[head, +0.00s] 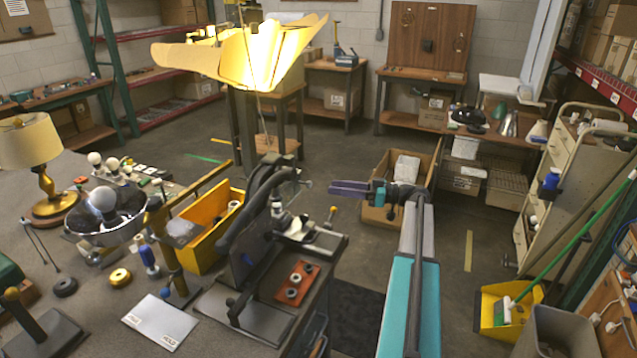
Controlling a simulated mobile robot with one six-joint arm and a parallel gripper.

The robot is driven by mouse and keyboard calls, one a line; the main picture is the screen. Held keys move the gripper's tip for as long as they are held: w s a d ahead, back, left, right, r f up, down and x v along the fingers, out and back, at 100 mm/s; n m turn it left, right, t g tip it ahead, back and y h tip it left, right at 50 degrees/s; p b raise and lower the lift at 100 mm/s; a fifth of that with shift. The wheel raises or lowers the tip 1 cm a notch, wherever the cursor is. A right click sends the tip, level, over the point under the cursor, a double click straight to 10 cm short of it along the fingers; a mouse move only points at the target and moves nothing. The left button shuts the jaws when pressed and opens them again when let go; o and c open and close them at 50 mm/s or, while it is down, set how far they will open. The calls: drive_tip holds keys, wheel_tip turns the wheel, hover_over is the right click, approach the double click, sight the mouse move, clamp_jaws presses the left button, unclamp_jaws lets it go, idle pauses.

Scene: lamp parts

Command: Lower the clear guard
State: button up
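A dark bench machine (248,250) with a thick curved arm stands on the bench at the middle. A see-through panel, seemingly the clear guard (291,183), shows faintly behind the curved arm, above the machine's small metal fixture (281,212). Its outline is hard to make out, and its tilt cannot be told. My gripper (340,188) has purple fingers pointing left, to the right of the panel and apart from it in the picture. I see nothing between the fingers, but their gap is too small to judge.
A lever with an orange knob (332,211) stands at the fixture's right. A cardboard box (425,165) is behind my gripper.

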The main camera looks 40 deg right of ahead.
drive_tip(key=p+x, duration=0.2)
drive_tip(key=x, duration=0.5)
drive_tip(key=shift+w+a, duration=0.25)
clamp_jaws()
